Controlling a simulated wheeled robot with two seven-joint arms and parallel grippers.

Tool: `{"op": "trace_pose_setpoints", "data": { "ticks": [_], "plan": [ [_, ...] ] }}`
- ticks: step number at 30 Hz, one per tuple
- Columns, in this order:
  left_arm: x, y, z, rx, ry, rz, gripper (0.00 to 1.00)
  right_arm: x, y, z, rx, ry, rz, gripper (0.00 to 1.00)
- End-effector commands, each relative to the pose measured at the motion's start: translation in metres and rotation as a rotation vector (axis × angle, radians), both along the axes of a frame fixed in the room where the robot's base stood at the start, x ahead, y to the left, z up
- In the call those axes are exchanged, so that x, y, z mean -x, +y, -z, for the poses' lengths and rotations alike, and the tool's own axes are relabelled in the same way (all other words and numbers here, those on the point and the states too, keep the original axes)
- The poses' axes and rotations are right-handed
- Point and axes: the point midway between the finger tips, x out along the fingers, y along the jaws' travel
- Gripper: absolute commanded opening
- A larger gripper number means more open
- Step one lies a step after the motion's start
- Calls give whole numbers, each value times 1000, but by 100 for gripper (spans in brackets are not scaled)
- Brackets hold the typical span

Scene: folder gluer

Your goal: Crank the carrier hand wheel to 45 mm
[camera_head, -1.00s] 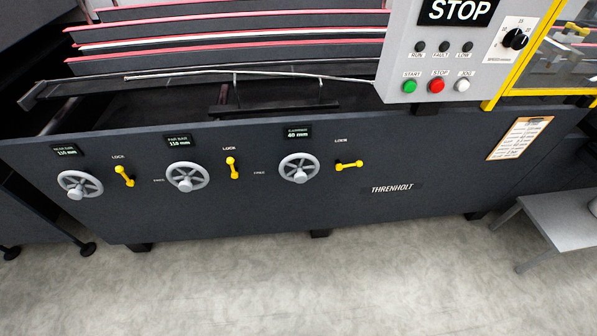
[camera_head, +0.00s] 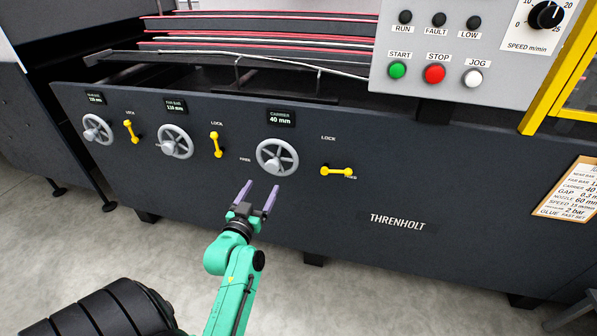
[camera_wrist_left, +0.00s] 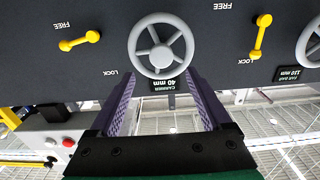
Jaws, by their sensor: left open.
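The carrier hand wheel (camera_head: 277,157) is a grey spoked wheel with a knob, on the dark front panel. The display (camera_head: 280,119) above it reads "CARRIER 40 mm". The yellow lock lever (camera_head: 337,171) to its right lies level, pointing to FREE. My left gripper (camera_head: 257,192) is open and empty, below and slightly left of the wheel, apart from it. In the left wrist view the wheel (camera_wrist_left: 161,46) appears upside down, beyond the two purple fingers (camera_wrist_left: 162,95). My right gripper is not in view.
Two more hand wheels, the far bar wheel (camera_head: 175,142) and the leftmost wheel (camera_head: 97,130), have upright yellow levers beside them. A control box with START, STOP and JOG buttons (camera_head: 435,73) overhangs at upper right. A settings sheet (camera_head: 570,190) hangs at right.

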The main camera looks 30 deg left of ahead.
Motion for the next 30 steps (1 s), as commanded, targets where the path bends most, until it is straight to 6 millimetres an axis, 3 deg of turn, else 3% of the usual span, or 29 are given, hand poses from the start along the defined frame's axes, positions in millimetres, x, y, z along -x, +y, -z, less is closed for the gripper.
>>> {"op": "trace_pose_setpoints", "data": {
  "ticks": [15,19,26,30],
  "plan": [
    [-117,40,0,3,0,2,82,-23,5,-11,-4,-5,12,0],
    [-128,44,0,2,2,2,82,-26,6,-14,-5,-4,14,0],
    [-129,44,-1,2,3,2,82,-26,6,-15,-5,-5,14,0],
    [-129,44,-1,2,3,2,32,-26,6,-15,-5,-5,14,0]
  ]
}}
